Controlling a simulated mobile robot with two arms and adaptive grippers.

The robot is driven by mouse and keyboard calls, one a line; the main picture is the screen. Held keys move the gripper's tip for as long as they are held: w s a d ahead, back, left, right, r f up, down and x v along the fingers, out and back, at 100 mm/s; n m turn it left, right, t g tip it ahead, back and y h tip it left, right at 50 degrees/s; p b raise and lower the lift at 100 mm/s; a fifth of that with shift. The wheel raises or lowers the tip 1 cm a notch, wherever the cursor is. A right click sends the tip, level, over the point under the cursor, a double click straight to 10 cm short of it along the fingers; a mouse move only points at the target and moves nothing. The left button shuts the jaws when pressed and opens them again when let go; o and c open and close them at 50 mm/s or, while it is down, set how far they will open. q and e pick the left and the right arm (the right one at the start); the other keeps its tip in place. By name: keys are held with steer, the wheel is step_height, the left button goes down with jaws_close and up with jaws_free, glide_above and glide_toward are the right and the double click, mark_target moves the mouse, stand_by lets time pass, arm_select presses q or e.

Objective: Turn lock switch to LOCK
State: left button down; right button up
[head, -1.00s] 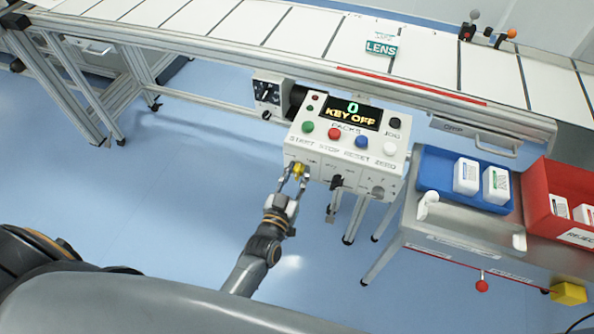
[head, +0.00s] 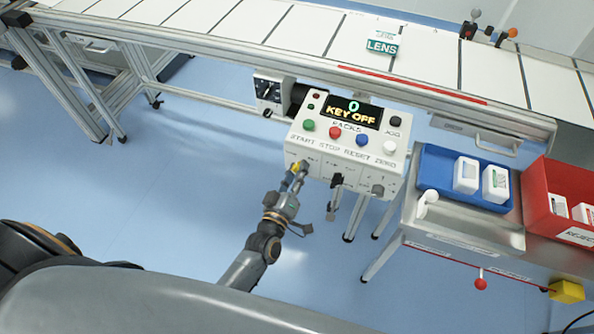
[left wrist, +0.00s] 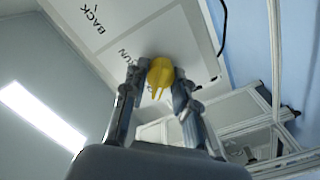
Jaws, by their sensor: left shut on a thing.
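The white control box (head: 318,153) hangs at the front of the conveyor, and its display reads "0 KEY OFF". A yellow knob (head: 296,168) is on the left of its front face. My left gripper (head: 299,172) is shut on this knob and partly hides it. In the left wrist view the yellow knob (left wrist: 160,74) sits between the two fingers, near the printed words "BACK" and a partly hidden "RUN". A black switch (head: 337,181) and a grey one (head: 377,190) are further right on the face. I cannot read a LOCK label. My right gripper is not in view.
Green, red, blue and white buttons line the box top. A blue tray (head: 430,170) with white bottles and a red bin (head: 541,190) stand on a steel bench at right. The conveyor (head: 330,40) runs behind. The floor at left is clear.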

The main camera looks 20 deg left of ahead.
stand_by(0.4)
arm_select(q)
steer(key=c, duration=1.1)
jaws_free()
steer(key=shift+o, duration=0.2)
steer(key=s, duration=1.2)
steer(key=shift+a, duration=0.2)
